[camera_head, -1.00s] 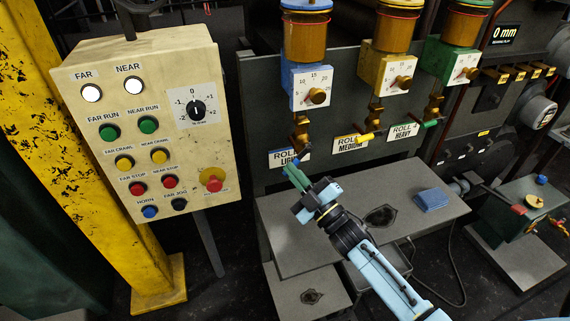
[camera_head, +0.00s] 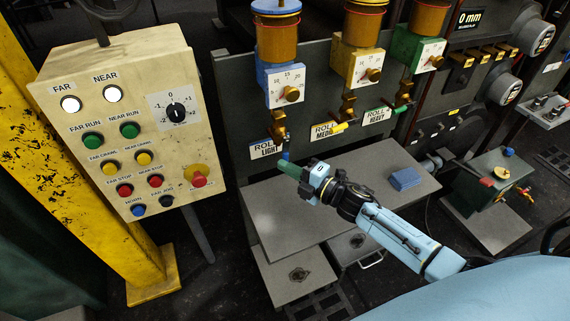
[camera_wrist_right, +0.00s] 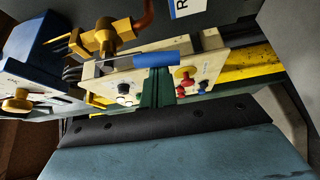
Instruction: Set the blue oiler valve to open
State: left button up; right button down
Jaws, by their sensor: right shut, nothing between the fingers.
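The blue oiler (camera_head: 287,85) hangs on the grey panel at the left of a row of three. Below it is a brass valve body (camera_head: 278,135), also seen in the right wrist view (camera_wrist_right: 108,38). Its blue handle (camera_head: 285,155) points down in the head view and shows large in the wrist view (camera_wrist_right: 155,59). My right gripper (camera_head: 284,164) has green fingers, shut and empty, with tips at the handle. In the wrist view the fingertips (camera_wrist_right: 157,75) meet the handle's lower edge; I cannot tell whether they touch. My left gripper is not in view.
The yellow handle (camera_head: 340,127) and green handle (camera_head: 400,109) lie to the right, both pointing sideways. A grey bench (camera_head: 340,190) lies under my right arm, with a blue block (camera_head: 405,179) on it. The control box (camera_head: 130,130) stands left.

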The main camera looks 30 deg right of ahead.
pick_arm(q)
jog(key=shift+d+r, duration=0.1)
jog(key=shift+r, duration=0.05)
pick_arm(e)
jog(key=shift+d, duration=0.15)
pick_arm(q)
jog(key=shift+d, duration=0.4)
pick_arm(e)
jog(key=a+p, duration=0.2)
jog(key=a, duration=0.3)
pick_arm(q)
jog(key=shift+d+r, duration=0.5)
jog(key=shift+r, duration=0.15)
pick_arm(e)
jog(key=v, duration=1.1)
jog(key=shift+d, duration=0.2)
jog(key=shift+w+r+h, duration=0.1)
jog(key=shift+w+h, duration=0.05)
jog(key=shift+h, duration=0.15)
